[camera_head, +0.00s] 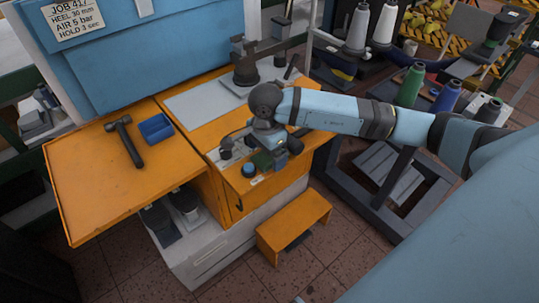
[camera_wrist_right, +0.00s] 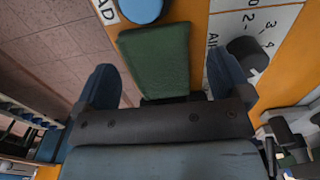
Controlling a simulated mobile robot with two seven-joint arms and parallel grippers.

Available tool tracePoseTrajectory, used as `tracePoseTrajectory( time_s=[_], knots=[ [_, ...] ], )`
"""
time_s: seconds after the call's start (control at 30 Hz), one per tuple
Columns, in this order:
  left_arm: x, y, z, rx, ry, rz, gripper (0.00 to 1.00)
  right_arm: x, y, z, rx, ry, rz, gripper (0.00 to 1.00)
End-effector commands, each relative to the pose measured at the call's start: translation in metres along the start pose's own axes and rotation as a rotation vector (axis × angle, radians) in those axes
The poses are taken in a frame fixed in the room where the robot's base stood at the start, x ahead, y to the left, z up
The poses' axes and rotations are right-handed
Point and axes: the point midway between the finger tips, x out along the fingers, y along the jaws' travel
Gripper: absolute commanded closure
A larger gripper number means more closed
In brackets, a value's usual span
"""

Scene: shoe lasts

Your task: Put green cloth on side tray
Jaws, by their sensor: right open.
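The green cloth (camera_head: 262,161) lies on the orange machine front, just right of a blue round knob. In the right wrist view the green cloth (camera_wrist_right: 155,55) is a flat dark green rectangle. My right gripper (camera_head: 273,153) is over the cloth. In its wrist view my right gripper (camera_wrist_right: 165,82) is open, with a finger on each side of the cloth and nothing held. I cannot tell whether the fingers touch the cloth. The orange side tray (camera_head: 90,190) is on the left of the machine. My left gripper is not in view.
The blue knob (camera_head: 249,171) is close beside the cloth. An orange step (camera_head: 293,226) stands on the floor. Thread cones (camera_head: 410,84) are at the right.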

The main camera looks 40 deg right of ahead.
Motion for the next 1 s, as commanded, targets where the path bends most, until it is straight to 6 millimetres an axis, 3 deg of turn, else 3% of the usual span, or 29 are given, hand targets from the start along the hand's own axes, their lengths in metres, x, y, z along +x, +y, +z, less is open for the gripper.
tracePoseTrajectory(
  time_s=[0.27,0.5,0.6,0.83,1.0],
  knots=[
    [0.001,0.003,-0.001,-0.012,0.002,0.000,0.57,0.008,0.000,-0.001,0.000,0.001,-0.001,0.04],
    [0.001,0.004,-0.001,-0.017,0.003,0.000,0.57,0.008,0.000,-0.001,0.000,0.001,-0.001,0.57],
    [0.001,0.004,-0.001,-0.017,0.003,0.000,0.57,0.007,0.000,-0.001,0.000,0.001,-0.001,0.61],
    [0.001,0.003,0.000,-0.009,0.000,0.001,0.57,0.006,0.000,-0.001,0.000,0.001,-0.002,0.62],
    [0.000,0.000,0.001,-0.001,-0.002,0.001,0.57,-0.007,-0.001,0.000,-0.001,0.000,-0.003,0.62]
  ],
)
